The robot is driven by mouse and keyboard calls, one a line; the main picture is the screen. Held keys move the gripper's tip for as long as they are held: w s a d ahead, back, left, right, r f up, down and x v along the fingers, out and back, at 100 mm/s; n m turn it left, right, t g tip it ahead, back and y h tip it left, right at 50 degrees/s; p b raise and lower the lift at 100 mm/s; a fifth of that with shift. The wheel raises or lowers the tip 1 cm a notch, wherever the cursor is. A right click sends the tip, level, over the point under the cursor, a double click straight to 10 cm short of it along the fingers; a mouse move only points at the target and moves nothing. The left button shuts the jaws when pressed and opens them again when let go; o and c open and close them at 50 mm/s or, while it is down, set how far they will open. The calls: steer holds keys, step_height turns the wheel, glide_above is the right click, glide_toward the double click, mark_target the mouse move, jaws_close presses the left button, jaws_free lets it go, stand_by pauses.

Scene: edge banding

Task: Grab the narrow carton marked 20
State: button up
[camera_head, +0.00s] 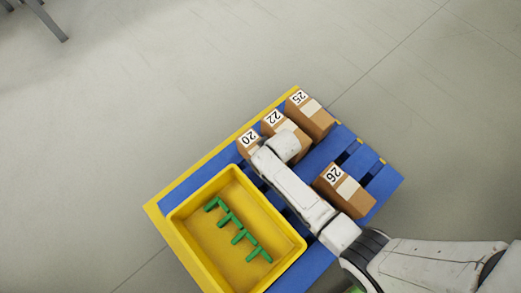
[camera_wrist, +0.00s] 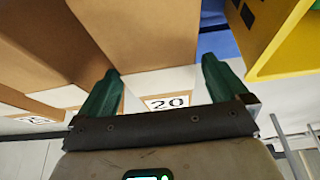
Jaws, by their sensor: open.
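The narrow carton marked 20 (camera_head: 248,139) is brown with a white label and stands at the left end of a row on the blue pallet; my arm partly covers it in the head view. In the wrist view, its brown side (camera_wrist: 165,35) and its label 20 show between my two green fingers. My gripper (camera_wrist: 160,67) is open, one finger at each side of this carton; I cannot tell whether either touches it. The left finger is at the gap towards the neighbouring carton. The fingers are hidden in the head view.
Cartons marked 22 (camera_head: 271,121) and 25 (camera_head: 309,115) stand beside it in the row. A carton marked 26 (camera_head: 345,190) stands apart. A yellow crate (camera_head: 187,225) with several green pieces is close by on the blue pallet (camera_head: 381,181). Open floor surrounds the pallet.

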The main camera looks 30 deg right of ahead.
steer(key=b+x, duration=0.2)
steer(key=x, duration=0.2)
steer(key=shift+w+f+b, duration=0.25)
steer(key=shift+b, duration=0.15)
steer(key=shift+c, duration=0.2)
steer(key=shift+r, duration=0.1)
steer(key=c, duration=1.1)
